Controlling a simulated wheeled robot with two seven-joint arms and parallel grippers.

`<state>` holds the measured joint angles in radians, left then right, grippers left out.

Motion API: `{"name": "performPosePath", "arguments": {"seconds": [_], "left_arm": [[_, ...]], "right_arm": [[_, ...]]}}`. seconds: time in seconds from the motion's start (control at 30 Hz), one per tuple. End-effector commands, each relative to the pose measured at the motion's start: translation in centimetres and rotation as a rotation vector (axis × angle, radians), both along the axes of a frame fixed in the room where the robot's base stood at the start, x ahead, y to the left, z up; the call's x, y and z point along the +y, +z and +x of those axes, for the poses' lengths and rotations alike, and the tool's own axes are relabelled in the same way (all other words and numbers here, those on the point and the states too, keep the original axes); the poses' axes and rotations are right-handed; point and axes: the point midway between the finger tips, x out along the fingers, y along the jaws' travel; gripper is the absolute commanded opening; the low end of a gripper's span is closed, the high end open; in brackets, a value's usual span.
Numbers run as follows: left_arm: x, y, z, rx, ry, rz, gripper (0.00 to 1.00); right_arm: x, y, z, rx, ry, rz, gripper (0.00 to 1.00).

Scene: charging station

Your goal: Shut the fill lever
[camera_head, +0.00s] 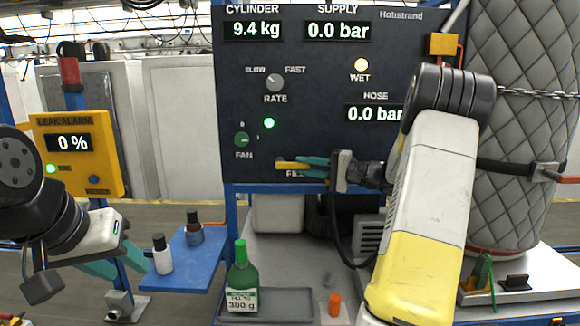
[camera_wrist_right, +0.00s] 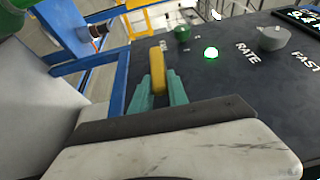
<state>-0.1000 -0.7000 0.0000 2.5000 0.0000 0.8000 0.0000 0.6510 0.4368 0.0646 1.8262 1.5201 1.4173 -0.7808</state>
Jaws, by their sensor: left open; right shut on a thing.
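The fill lever (camera_head: 288,165) is a yellow handle at the bottom of the dark panel, above the partly covered FILL label. It lies roughly horizontal, pointing left in the head view. My right gripper (camera_head: 314,167) reaches it from the right, its teal fingers shut on the lever. In the right wrist view the yellow lever (camera_wrist_right: 157,66) stands between the teal fingertips (camera_wrist_right: 158,88). The lever's pivot is hidden by the fingers. My left gripper (camera_head: 122,262) is open and empty at the lower left, beside a blue shelf.
The panel (camera_head: 330,90) reads 9.4 kg cylinder, 0.0 bar supply and 0.0 bar hose. The fan knob (camera_head: 242,139) is left of the lever. A blue shelf (camera_head: 190,268) holds two small bottles. A green bottle (camera_head: 242,280) stands below the panel. A quilted cylinder (camera_head: 525,120) stands right.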

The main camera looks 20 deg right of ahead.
Motion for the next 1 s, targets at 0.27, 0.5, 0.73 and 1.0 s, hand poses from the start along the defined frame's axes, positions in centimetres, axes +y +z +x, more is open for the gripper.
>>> {"name": "performPosePath", "arguments": {"seconds": [0.27, 0.5, 0.73, 1.0], "left_arm": [[0.0, 0.0, 0.0, 0.0, 0.0, 0.0, 0.42], [0.0, 0.0, 0.0, 0.0, 0.0, 0.0, 0.42], [0.0, 0.0, 0.0, 0.0, 0.0, 0.0, 0.42], [0.0, 0.0, 0.0, 0.0, 0.0, 0.0, 0.42]], "right_arm": [[0.1, -0.2, -0.1, 0.006, 0.004, 0.002, 0.42], [0.1, -0.1, 0.0, 0.004, 0.002, 0.001, 0.42], [0.1, 1.2, 0.0, 0.0, 0.002, -0.002, 0.42], [1.5, 3.8, -3.5, 0.005, 0.002, 0.002, 0.42]]}}
